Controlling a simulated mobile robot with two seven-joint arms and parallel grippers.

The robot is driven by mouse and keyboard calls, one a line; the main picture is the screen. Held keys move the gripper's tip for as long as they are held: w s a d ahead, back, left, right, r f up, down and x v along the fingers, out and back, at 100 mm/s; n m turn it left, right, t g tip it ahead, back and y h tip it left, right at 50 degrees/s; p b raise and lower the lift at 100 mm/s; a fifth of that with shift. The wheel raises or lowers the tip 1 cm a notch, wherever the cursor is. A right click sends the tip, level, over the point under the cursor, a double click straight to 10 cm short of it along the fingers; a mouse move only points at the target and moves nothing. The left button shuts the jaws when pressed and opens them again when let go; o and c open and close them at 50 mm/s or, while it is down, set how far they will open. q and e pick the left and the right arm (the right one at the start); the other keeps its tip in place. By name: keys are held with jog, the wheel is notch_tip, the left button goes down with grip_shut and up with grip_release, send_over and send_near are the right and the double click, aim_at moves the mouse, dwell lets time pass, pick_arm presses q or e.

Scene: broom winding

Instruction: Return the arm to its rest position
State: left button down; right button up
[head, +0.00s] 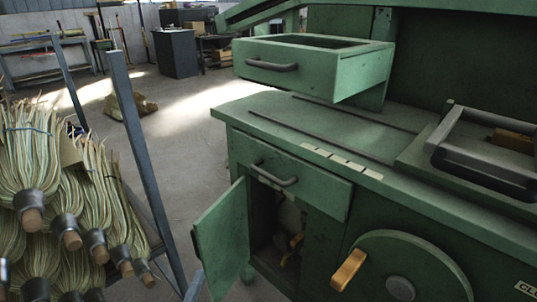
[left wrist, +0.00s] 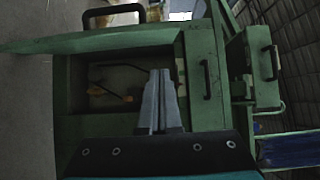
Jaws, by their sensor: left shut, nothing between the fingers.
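My left gripper (left wrist: 161,75) shows in the left wrist view, its two grey fingers together with nothing between them. It points toward the open compartment of the green cabinet (left wrist: 205,120); I cannot tell how far its tips are from the opening. In the head view I cannot clearly make out the left gripper. My right gripper is in neither view. In the head view the green workbench (head: 245,107) fills the right side. Its small lower door (head: 222,238) stands open, and dark and orange-brown items show inside.
An upper drawer (head: 316,66) is pulled out over the bench top. A wheel with a wooden handle (head: 348,269) is on the bench front. A rack with grey posts (head: 140,150) and several broom heads (head: 28,160) stands at left. Floor (head: 185,145) between them is clear.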

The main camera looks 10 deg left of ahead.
pick_arm(q)
jog(key=s+d+f+n+g+p, duration=0.1)
jog(key=s+f+n+g+p, duration=0.3)
jog(key=f, duration=0.5)
jog(key=s+f+n+g+p, duration=0.35)
jog(key=s+f+n, duration=0.2)
jog(key=f, duration=0.25)
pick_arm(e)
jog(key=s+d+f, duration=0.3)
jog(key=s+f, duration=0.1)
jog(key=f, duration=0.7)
pick_arm(q)
jog(key=s+a+f+n+g+p, duration=0.2)
jog(key=s+f+n+g, duration=0.1)
jog(key=s, duration=0.7)
jog(key=s+a+f+n+g+y+p, duration=0.1)
jog(key=s+a+f+n+g+p, duration=0.1)
jog(key=s, duration=0.9)
notch_tip(320, 180, down, 2)
jog(key=n+g, duration=0.1)
jog(key=g, duration=0.2)
jog(key=shift+a+f, duration=0.2)
jog(key=shift+f, duration=0.05)
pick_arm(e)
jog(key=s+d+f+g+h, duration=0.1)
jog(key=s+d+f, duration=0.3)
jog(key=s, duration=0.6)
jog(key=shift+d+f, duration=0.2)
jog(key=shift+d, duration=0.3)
